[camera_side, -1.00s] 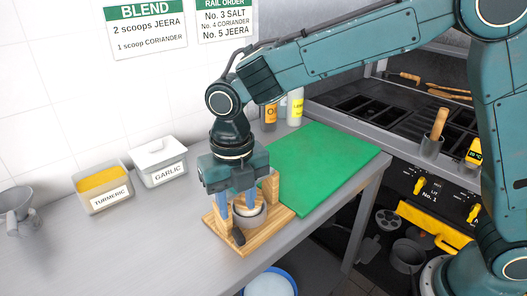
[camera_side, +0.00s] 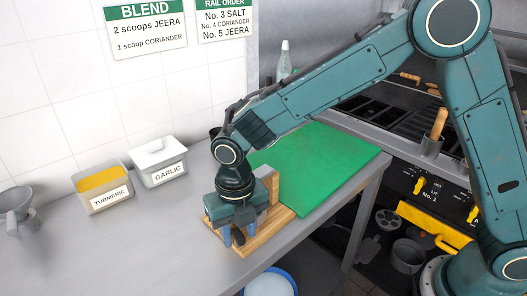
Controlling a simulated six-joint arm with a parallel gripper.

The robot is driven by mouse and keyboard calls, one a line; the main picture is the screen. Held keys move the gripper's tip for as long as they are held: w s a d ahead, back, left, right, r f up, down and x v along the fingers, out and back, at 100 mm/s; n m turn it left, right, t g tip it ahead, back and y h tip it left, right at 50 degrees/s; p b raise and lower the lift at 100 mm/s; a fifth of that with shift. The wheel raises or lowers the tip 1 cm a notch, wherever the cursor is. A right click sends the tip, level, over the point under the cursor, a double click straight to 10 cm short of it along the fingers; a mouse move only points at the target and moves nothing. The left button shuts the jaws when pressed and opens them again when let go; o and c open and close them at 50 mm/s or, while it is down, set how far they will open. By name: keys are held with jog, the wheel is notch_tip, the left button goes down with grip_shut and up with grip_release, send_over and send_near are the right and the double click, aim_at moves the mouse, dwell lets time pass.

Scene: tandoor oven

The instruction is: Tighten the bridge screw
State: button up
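A small wooden stand (camera_side: 282,222) sits on the steel counter, with an upright wooden post (camera_side: 271,187) at its right. My gripper (camera_side: 238,236) points down over the stand, its blue fingers low near the base at the stand's front left. A dark, rounded handle-like part (camera_side: 239,236) shows between the fingers. The gripper body hides the pale round cup-like part in the middle of the stand. The bridge screw itself cannot be made out. Whether the fingers are closed on anything cannot be told.
A green board (camera_side: 325,165) lies right behind the stand. Turmeric (camera_side: 103,188) and garlic (camera_side: 160,163) tubs stand at the back left, with a metal scoop-like tool (camera_side: 17,207) further left. The counter's front left is clear. A blue bucket (camera_side: 270,283) stands below the edge.

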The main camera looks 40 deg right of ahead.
grip_shut()
jog(key=shift+m, duration=0.7)
jog(key=shift+o, duration=0.2)
grip_release()
jog(key=shift+r, duration=0.15)
